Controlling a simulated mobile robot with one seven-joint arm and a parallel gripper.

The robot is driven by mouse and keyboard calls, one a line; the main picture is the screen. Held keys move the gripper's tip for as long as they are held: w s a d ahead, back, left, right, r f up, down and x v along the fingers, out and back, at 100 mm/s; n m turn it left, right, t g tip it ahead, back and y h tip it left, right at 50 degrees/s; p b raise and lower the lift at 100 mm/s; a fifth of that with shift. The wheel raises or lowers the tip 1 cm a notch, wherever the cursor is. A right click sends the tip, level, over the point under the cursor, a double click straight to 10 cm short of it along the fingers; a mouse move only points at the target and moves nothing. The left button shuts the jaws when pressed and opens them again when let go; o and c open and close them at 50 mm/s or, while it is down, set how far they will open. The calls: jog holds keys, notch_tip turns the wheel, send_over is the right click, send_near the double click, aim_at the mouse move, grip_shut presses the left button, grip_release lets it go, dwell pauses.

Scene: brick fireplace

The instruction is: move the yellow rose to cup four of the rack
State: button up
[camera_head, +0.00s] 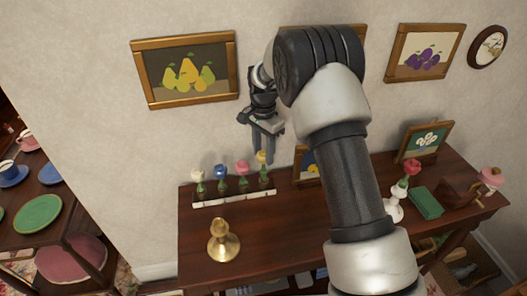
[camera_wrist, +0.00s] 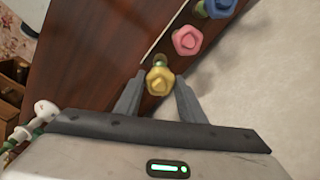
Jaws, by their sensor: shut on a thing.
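The yellow rose (camera_head: 262,157) is upright at the right end of the rack (camera_head: 232,198), with its green stem over the last position there. Its bloom sits a little higher than its neighbours. I cannot tell whether its stem is fully down in the cup. My gripper (camera_head: 266,152) points down and is shut on the yellow rose. In the wrist view the rose (camera_wrist: 160,81) shows between the two fingertips (camera_wrist: 157,90). White (camera_head: 198,175), blue (camera_head: 221,171) and pink (camera_head: 242,167) roses stand in the rack to its left.
A brass candlestick (camera_head: 222,242) stands in front of the rack on the dark wooden table (camera_head: 275,240). To the right are a red rose (camera_head: 412,167) in a white vase (camera_head: 394,210), a green box (camera_head: 425,203) and a framed picture (camera_head: 425,140). The wall (camera_head: 215,125) is close behind.

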jog(key=shift+f+b, duration=0.95)
jog(key=shift+f, duration=0.75)
jog(key=o, duration=1)
jog(key=shift+c, duration=0.2)
jog(key=shift+r, duration=0.1)
notch_tip(320, 180, up, 17)
jog(key=shift+r+p, duration=0.2)
jog(key=shift+p, duration=0.25)
